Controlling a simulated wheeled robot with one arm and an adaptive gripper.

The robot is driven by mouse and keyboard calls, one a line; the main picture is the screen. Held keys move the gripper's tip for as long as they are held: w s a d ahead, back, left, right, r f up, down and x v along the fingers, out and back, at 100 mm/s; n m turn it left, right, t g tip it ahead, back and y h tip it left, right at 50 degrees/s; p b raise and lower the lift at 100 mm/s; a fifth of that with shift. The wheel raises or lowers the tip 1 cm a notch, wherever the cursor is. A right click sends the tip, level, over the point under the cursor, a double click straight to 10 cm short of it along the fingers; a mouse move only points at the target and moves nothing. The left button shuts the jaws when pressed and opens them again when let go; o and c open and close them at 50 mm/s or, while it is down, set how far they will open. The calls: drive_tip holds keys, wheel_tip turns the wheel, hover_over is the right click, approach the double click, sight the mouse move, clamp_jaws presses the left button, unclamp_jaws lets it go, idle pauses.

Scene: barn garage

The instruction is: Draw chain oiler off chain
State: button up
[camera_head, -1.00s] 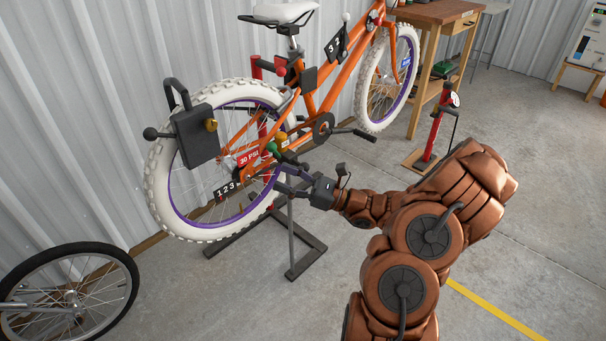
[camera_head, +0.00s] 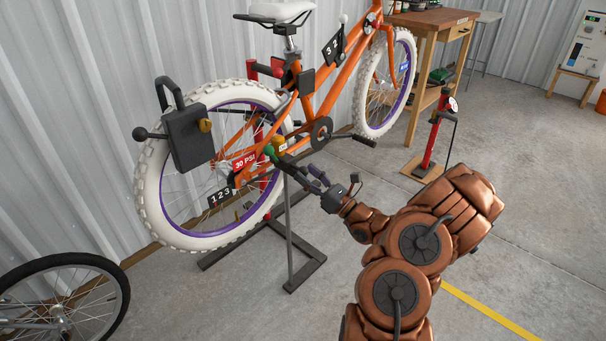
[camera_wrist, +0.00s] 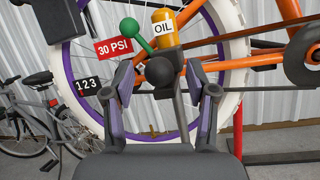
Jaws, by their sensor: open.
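The chain oiler has a yellow bottle marked OIL (camera_wrist: 164,28), a green-knobbed lever (camera_wrist: 128,27) and a black ball (camera_wrist: 159,71) facing me. In the head view the oiler (camera_head: 279,142) sits at the chain line beside the rear wheel of the orange bicycle (camera_head: 308,85). My gripper (camera_wrist: 159,80) is open, its purple-padded fingers to the left and right of the black ball in the wrist view. In the head view my gripper (camera_head: 315,180) is just right of the oiler's dark handle. I cannot tell whether a finger touches it. Part of the chain behind the oiler is hidden.
The white rear tyre (camera_head: 150,190), a 30 PSI tag (camera_wrist: 114,47) and a 123 tag (camera_wrist: 87,84) are close by. A dark repair stand (camera_head: 291,283) is below. Another bicycle wheel (camera_head: 110,268) is at left. The floor around my arm is clear.

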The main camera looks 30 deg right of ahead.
drive_tip(key=shift+x, duration=0.8)
drive_tip(key=shift+c, duration=0.2)
drive_tip(key=shift+a, duration=0.1)
clamp_jaws()
